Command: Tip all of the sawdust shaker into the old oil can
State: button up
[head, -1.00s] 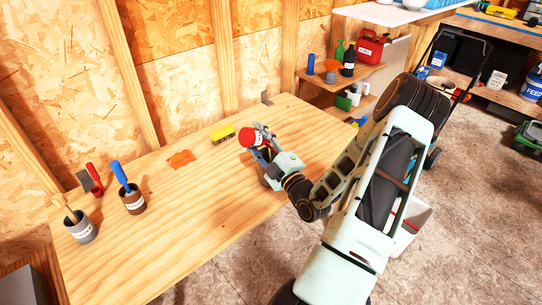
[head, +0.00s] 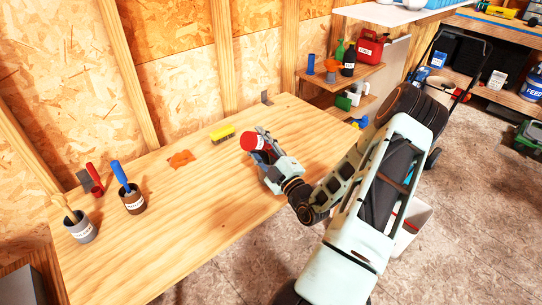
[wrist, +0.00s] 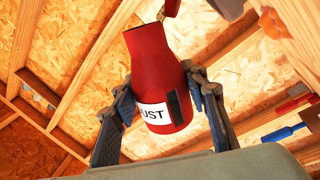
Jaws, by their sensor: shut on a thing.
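The sawdust shaker (wrist: 160,70) is a red bottle with a narrowed neck and a white label, of which "UST" shows. My gripper (wrist: 165,105) is shut around its body, one finger on each side. In the head view, the shaker (head: 254,141) is held above the wooden bench and looks tilted to the left, with my gripper (head: 264,155) behind it. I cannot tell which vessel is the old oil can; no readable label names it. A dark red piece (wrist: 171,8) shows near the shaker's neck in the wrist view, and I cannot tell what it is.
On the bench (head: 215,190) stand a brown can (head: 133,204) with a blue-handled tool and a grey can (head: 82,231) with a brush. Shelves (head: 362,77) hold bottles at the right.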

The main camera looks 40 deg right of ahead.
jog(key=shift+d+f, duration=0.1)
jog(key=shift+f, duration=0.3)
jog(key=shift+d+r+m+h+p, duration=0.2)
jog(key=shift+m+h+p, duration=0.1)
jog(key=shift+m+p, duration=0.5)
